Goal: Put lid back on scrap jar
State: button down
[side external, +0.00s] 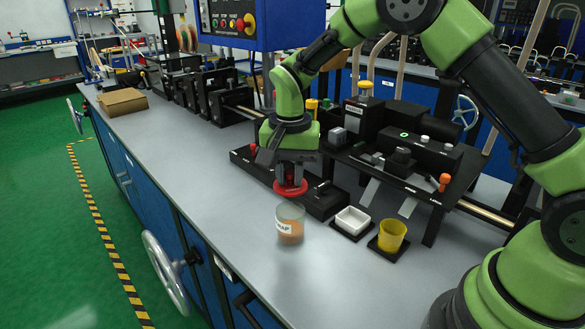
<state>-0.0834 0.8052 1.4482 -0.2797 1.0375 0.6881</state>
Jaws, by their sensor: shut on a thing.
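The scrap jar (290,227) is a clear, upright cylinder labelled SCRAP, with something orange-brown inside its lower part. It stands open on the grey bench near the front edge. My gripper (290,180) points down and is shut on the red lid (290,188), which it holds roughly level. The lid appears just above and behind the jar's rim in the side external view. A gap between lid and jar seems to show, but the exact height and offset cannot be told from this one view. The fingertips are partly hidden by the lid.
A white tray (351,222) and a yellow cup (391,236) stand on dark pads right of the jar. A black fixture base (322,203) lies close behind. The black machine (405,150) rises further back. Bare bench (215,190) lies to the left.

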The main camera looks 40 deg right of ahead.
jog(key=shift+f, duration=2.3)
jog(key=shift+f, duration=0.15)
dwell(0.4)
jog(key=shift+c, duration=2.3)
grip_release()
jog(key=shift+r, duration=3.55)
jog(key=shift+c, duration=0.2)
